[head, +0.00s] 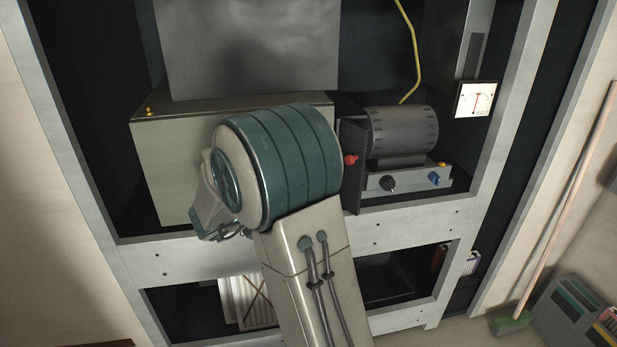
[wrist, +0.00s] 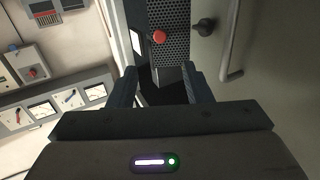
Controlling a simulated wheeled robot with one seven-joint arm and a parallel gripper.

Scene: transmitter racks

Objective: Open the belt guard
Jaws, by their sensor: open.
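The belt guard (head: 352,190) is a dark perforated panel standing upright at the left end of a grey ribbed motor (head: 402,132). A red knob (head: 350,160) sticks out from it. In the wrist view, the perforated guard (wrist: 172,14) and its red knob (wrist: 159,37) lie beyond the fingertips. My gripper (wrist: 162,72) is open, with nothing between its fingers, and the knob shows ahead, apart from them. In the head view my arm covers the area left of the guard, and the fingers cannot be made out.
A beige cabinet (head: 165,165) stands left of the guard, partly behind my arm. In the wrist view, a bar handle (wrist: 237,45) and a black knob (wrist: 205,27) are close on the right. A dial meter (head: 475,99) and a yellow cable (head: 412,50) are near the motor.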

